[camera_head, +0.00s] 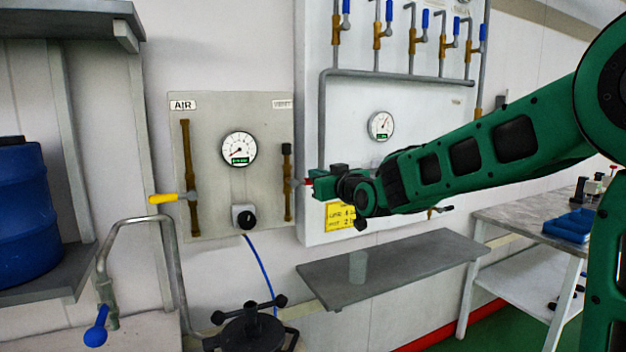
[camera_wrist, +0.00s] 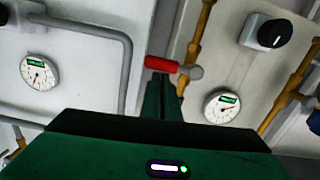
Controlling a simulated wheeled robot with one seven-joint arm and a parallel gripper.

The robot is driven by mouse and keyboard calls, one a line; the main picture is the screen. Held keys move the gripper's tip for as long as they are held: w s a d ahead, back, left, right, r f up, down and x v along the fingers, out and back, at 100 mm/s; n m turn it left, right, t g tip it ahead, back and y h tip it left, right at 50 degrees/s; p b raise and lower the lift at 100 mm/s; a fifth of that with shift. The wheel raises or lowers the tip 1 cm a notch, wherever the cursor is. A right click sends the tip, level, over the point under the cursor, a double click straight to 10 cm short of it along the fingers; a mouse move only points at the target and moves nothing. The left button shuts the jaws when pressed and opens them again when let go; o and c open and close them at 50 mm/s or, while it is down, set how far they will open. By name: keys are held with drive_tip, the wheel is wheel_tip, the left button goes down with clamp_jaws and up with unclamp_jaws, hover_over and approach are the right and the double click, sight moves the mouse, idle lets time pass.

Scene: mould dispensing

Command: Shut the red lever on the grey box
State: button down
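The grey box (camera_head: 215,110) is a flat panel on the wall, marked AIR at its upper left. The red lever (camera_head: 307,181) sits on the brown pipe at the box's right side and sticks out sideways, across the pipe. In the wrist view the red lever (camera_wrist: 160,64) lies just beyond my fingertips, with its round grey hub to the right. My gripper (camera_head: 316,184) is at the lever's free end and partly hides it. In the wrist view the fingers of my gripper (camera_wrist: 163,84) look together, with nothing seen between them. Whether they touch the lever is unclear.
A yellow lever (camera_head: 165,198) and a black knob (camera_head: 244,217) are on the same box. A white board (camera_head: 345,100) with grey piping and several blue-handled valves stands close on the right. A grey shelf (camera_head: 420,262) is below my arm.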

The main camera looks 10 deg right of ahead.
drive_tip(key=shift+d+f, duration=0.2)
drive_tip(key=shift+f, duration=0.1)
drive_tip(key=s+d+r, duration=0.2)
drive_tip(key=s+r, duration=0.3)
drive_tip(key=s, duration=0.5)
drive_tip(key=shift+d, duration=0.25)
drive_tip(key=shift+s, duration=0.1)
